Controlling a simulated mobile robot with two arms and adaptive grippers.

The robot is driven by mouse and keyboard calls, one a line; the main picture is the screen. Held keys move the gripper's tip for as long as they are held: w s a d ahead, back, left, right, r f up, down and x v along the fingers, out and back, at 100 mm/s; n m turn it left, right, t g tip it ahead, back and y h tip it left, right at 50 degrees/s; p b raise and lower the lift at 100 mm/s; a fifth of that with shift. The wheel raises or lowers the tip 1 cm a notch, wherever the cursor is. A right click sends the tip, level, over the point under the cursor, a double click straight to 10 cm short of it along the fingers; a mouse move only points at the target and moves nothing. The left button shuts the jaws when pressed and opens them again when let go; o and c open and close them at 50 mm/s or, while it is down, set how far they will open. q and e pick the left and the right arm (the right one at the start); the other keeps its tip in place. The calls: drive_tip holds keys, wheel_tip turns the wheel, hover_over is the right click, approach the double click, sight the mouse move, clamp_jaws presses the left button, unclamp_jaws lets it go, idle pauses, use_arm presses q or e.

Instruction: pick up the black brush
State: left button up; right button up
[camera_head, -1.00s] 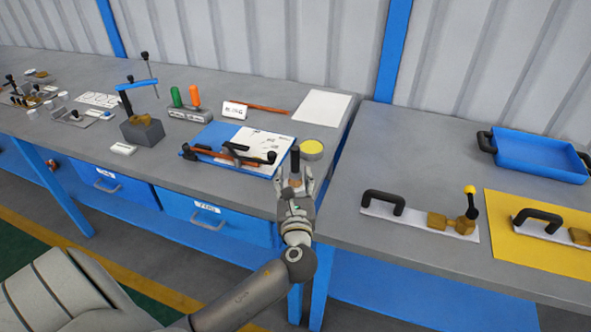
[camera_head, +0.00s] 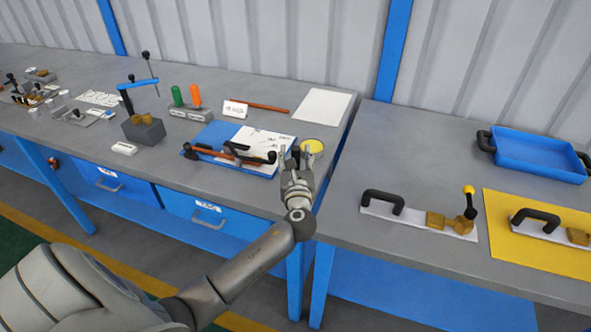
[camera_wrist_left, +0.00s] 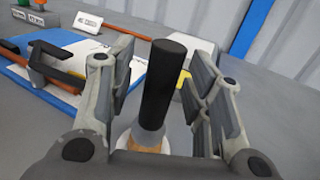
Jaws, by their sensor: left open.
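The black brush (camera_wrist_left: 163,85) stands upright in the left wrist view, a dark cylindrical handle above a brown lower part with a pale base. In the head view its dark handle (camera_head: 296,153) shows only slightly, mostly hidden by my gripper. My left gripper (camera_head: 299,155) is open, its fingers on either side of the brush. In the left wrist view the open fingers (camera_wrist_left: 160,95) flank the handle, with a visible gap on the right; contact on the left cannot be told. My right gripper is not in view.
A round yellow-topped tin (camera_head: 313,146) stands just behind the gripper. A blue board (camera_head: 203,139) with papers and an orange-and-black tool lies to the left. A white sheet (camera_head: 321,105) lies behind. The right-hand table has bare room near its left edge.

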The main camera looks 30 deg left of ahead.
use_arm(q)
clamp_jaws()
drive_tip(key=shift+r, duration=0.15)
